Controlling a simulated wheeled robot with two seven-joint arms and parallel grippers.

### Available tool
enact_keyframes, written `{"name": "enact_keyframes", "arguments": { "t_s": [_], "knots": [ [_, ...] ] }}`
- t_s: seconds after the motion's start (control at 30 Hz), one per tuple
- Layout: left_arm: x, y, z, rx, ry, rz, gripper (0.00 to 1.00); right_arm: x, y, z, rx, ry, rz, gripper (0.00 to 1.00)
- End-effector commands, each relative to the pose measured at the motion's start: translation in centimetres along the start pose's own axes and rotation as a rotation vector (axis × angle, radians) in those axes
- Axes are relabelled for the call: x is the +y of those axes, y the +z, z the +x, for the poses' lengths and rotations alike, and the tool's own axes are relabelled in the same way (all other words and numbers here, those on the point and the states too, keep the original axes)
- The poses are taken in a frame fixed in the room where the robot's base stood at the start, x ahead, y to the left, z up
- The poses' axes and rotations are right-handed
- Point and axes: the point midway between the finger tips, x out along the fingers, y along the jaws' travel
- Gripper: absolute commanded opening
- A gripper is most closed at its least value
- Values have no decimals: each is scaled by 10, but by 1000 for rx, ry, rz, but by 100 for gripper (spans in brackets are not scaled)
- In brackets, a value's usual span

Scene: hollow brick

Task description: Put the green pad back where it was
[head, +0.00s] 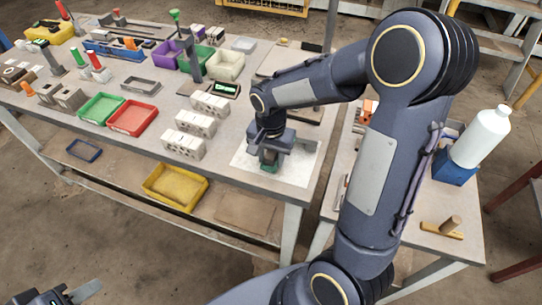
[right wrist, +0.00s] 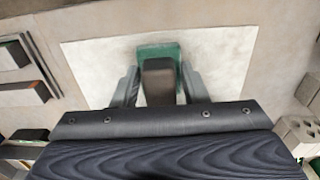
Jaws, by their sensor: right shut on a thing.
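The green pad (right wrist: 160,50) shows in the right wrist view as a green block with a dark brown block-shaped part on top. It is over a white sheet (right wrist: 225,55). My right gripper (right wrist: 158,85) has its two fingers on either side of the dark part and is shut on it. In the head view my right gripper (head: 270,157) points down over the white sheet (head: 302,170), and a bit of green pad (head: 269,168) shows under it. I cannot tell whether the pad touches the sheet. My left gripper (head: 75,294) is partly in view at the bottom left, over the floor.
Grey hollow bricks (head: 195,122) stand left of the white sheet. Red (head: 132,118) and green (head: 98,107) trays lie further left. A yellow tray (head: 175,187) is on the lower shelf.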

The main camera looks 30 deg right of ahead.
Motion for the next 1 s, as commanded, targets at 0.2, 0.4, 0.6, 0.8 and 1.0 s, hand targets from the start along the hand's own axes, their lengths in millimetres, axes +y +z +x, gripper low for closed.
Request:
{"name": "enact_keyframes", "arguments": {
  "t_s": [0.2,0.4,0.6,0.8,1.0],
  "knots": [
    [0,0,0,0,0,0,36,0,0,3,0,0,0,19],
    [-2,2,4,0,0,0,36,0,0,8,0,0,0,19],
    [-1,1,2,0,0,0,36,0,0,6,0,0,0,62],
    [-1,1,2,0,0,0,36,0,0,5,0,0,0,62],
    [0,0,-1,0,0,0,36,-1,-1,-8,4,-4,1,62]
  ]
}}
